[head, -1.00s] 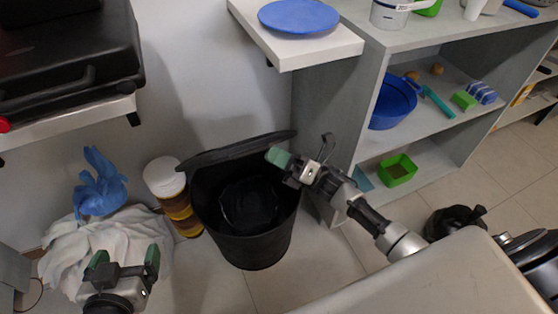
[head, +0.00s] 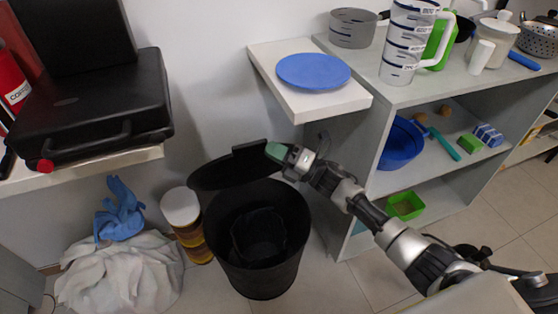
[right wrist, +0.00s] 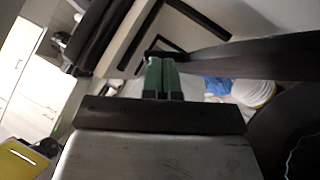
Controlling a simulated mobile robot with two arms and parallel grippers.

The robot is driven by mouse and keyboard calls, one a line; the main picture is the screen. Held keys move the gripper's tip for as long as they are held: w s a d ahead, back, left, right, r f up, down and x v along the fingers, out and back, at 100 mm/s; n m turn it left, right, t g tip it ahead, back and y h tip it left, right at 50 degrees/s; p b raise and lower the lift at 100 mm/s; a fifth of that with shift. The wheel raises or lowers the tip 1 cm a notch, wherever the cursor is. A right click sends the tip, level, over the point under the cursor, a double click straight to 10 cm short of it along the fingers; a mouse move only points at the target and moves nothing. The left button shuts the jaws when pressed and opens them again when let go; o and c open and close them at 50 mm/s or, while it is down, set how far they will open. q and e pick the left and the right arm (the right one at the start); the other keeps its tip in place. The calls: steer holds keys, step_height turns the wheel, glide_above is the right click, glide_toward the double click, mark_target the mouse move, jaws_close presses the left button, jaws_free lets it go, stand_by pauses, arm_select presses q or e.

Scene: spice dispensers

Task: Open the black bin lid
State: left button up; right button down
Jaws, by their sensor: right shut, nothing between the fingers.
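The black bin (head: 262,265) stands on the floor by the wall, its mouth uncovered and its dark inside showing. Its black lid (head: 222,173) is tilted up at the back, toward the wall. My right gripper (head: 275,151) is shut and empty, with green fingertips beside the lid's upper right edge. I cannot tell whether they touch it. In the right wrist view the closed green fingertips (right wrist: 163,76) are near a dark bar that looks like the lid's edge (right wrist: 245,60). My left gripper is not in view.
A grey shelf unit (head: 385,190) stands right of the bin. A small white shelf with a blue plate (head: 313,71) juts out above. A jar with a white cap (head: 181,207) and a white cloth (head: 125,275) are left of the bin. Floor in front is clear.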

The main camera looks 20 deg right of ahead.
steer(key=shift+m+h, duration=0.6)
steer(key=shift+m, duration=0.3)
steer(key=w+r, duration=0.2)
steer(key=w, duration=0.1)
steer(key=w+r+p, duration=0.1)
steer(key=w, duration=0.1)
steer(key=shift+w, duration=0.15)
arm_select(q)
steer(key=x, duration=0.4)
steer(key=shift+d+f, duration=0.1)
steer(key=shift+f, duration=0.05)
arm_select(e)
steer(key=w+r+m+g+h, duration=0.1)
steer(key=w+m, duration=0.1)
steer(key=w, duration=0.6)
steer(key=shift+a+r+h, duration=0.25)
steer(key=shift+r+h, duration=0.05)
steer(key=shift+h, duration=0.1)
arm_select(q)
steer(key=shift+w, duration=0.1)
arm_select(e)
steer(key=shift+s+d, duration=0.15)
